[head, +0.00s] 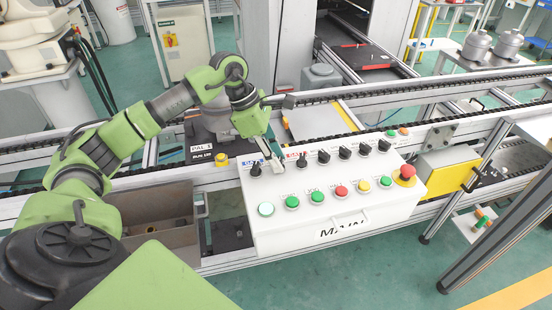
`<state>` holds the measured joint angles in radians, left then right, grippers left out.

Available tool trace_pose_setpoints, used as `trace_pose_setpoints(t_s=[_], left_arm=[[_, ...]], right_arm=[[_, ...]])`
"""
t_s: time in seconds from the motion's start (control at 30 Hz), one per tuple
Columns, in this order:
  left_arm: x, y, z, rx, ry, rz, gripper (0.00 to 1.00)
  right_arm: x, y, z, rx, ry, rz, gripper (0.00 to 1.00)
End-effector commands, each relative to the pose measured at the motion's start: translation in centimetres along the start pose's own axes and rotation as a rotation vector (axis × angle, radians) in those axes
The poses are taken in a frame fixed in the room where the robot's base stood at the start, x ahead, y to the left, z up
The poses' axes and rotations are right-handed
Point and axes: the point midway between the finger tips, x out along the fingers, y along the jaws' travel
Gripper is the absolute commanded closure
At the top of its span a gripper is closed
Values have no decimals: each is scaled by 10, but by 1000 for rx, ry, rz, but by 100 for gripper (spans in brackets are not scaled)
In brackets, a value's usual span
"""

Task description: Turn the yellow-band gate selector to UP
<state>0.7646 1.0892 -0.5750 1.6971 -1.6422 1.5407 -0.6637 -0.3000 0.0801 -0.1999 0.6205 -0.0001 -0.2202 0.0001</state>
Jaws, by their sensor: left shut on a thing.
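The white MAIN control box (300,222) has a row of black selector knobs along its upper back edge. One knob (255,169) stands left of my gripper, and another (302,160) stands to its right. My left gripper (275,164) reaches down to the row between these two and is shut on a selector knob there. Its fingers hide that knob, so I cannot see its pointer position. The labels are too small to read, and I cannot make out a yellow band. My right gripper is not in view.
Coloured push buttons (341,192) line the front of the box top, with a red emergency stop (407,172) at the right end. A conveyor rail (420,88) runs behind. A grey bin (160,222) stands to the left, and a yellow box (445,172) to the right.

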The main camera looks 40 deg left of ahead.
Motion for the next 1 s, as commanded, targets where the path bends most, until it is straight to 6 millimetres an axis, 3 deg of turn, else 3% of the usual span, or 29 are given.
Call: trace_pose_setpoints(t_s=[0.5,0.53,0.57,1.0], left_arm=[[-1,1,0,19,0,-6,97],[-1,1,0,19,0,-6,67],[-1,1,0,19,0,-6,60],[-7,1,0,18,1,-4,58]], right_arm=[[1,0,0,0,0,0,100],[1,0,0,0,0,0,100],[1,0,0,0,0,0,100],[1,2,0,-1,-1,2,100]])
